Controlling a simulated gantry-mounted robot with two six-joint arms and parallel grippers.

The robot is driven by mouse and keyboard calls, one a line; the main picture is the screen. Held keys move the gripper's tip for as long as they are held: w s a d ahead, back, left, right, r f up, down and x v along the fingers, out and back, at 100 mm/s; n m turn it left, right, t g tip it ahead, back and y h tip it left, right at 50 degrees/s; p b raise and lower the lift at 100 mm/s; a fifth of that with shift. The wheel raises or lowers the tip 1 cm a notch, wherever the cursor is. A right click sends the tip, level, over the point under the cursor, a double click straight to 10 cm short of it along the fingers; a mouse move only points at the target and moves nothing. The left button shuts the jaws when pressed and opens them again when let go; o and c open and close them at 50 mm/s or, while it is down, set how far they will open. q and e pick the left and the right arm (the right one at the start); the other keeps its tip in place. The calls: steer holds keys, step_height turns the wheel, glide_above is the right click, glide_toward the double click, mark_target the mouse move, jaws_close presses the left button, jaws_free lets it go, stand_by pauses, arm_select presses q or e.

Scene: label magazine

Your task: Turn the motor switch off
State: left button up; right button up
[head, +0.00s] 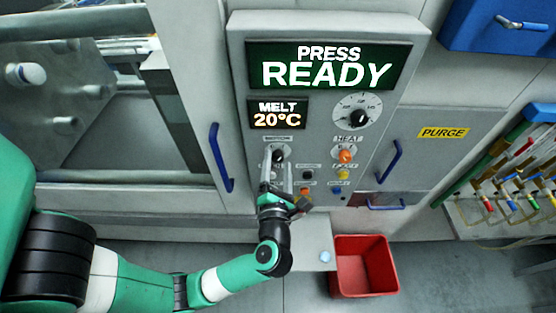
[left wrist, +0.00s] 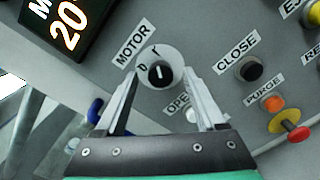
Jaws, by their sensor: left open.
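The motor switch is a black rotary knob on a white dial, and it shows in the left wrist view (left wrist: 160,74) under a MOTOR label. Its white line points up, roughly toward the I mark rather than the 0. In the head view the motor switch (head: 278,154) sits below the temperature display, partly behind my gripper. My left gripper (head: 277,164) is open, its fingers reaching up to the panel. In the left wrist view the left gripper (left wrist: 160,73) has one fingertip on each side of the knob, with visible gaps. My right gripper is out of view.
A black CLOSE button (left wrist: 250,69), a pale OPEN button (left wrist: 193,114) and an orange PURGE button (left wrist: 274,102) sit close by. The orange heat knob (head: 345,155) is to the right. A blue door handle (head: 220,158) stands left of the panel. A red bin (head: 364,266) is below.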

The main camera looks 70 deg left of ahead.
arm_select(q)
steer(key=shift+w+a, duration=0.25)
steer(key=shift+a, duration=0.25)
jaws_close()
